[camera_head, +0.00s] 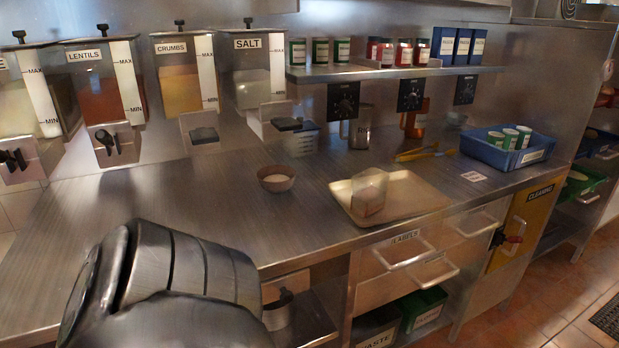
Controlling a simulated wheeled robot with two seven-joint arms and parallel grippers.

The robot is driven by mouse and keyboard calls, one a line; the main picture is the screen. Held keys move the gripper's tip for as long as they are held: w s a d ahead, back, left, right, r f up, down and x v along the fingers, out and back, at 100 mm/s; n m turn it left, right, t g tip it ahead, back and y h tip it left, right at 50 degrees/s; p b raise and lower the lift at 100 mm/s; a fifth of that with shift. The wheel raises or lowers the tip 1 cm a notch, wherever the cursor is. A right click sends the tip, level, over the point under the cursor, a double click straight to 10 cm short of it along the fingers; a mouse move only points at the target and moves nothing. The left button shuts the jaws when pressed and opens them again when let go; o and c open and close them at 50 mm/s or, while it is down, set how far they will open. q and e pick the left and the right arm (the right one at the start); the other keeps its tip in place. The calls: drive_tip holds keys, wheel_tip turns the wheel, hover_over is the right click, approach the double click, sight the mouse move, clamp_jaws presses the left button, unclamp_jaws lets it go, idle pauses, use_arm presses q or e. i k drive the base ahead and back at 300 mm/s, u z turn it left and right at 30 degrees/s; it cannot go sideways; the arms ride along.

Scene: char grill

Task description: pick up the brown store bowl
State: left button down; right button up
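The brown bowl (276,179) is small and round. It stands upright on the steel counter, left of the tray and below the salt dispenser. My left arm shows large at the lower left, but its gripper is not visible. My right gripper is not in view. Nothing touches the bowl.
A tan tray (413,193) holding a clear container (369,192) lies right of the bowl. Wall dispensers, including salt (255,72), hang above. A blue crate (507,152) is at the right. The counter (170,205) is clear at left.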

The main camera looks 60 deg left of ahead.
sight(275, 179)
drive_tip(key=i, duration=0.65)
drive_tip(key=u, duration=3.45)
